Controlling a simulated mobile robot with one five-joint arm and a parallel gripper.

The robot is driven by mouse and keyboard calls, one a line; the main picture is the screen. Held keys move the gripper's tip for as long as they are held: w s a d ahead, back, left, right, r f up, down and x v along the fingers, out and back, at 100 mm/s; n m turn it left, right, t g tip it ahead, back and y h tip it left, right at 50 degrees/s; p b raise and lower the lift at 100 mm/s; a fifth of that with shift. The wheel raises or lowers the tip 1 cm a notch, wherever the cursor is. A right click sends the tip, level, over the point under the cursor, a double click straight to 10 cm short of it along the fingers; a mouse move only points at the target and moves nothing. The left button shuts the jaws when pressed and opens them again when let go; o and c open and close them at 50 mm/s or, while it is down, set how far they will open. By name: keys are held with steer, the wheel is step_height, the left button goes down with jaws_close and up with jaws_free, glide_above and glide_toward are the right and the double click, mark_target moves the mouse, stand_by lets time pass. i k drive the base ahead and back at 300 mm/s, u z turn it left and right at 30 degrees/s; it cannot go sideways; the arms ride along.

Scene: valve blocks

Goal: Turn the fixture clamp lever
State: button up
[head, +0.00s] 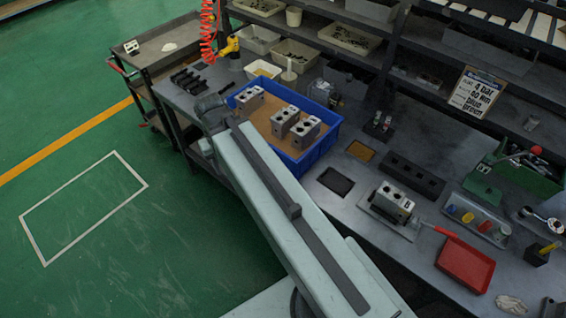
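A fixture (372,209) on the bench at the right of centre holds a grey valve block (393,199) with round holes on top. A red lever handle (440,231) sticks out to the right of this fixture, close to the red tray's upper left corner. I take it for the clamp lever; whether it is clamped or free I cannot tell. My arm crosses the picture from bottom centre to upper left, ending in a dark joint near the blue crate's left side. My gripper's fingers do not show. The arm is well left of the lever.
A blue crate (300,170) with several valve blocks stands behind my arm. A red tray (466,266), a holder with coloured caps (475,220) and a green tool with a red-knobbed lever (525,172) surround the fixture's right side. A dark mat (336,181) lies left of the fixture.

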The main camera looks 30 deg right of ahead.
mark_target(445, 232)
steer(key=z, duration=0.05)
steer(key=k, duration=0.5)
steer(key=z, duration=2.65)
steer(key=k, duration=0.9)
steer(key=u, duration=0.25)
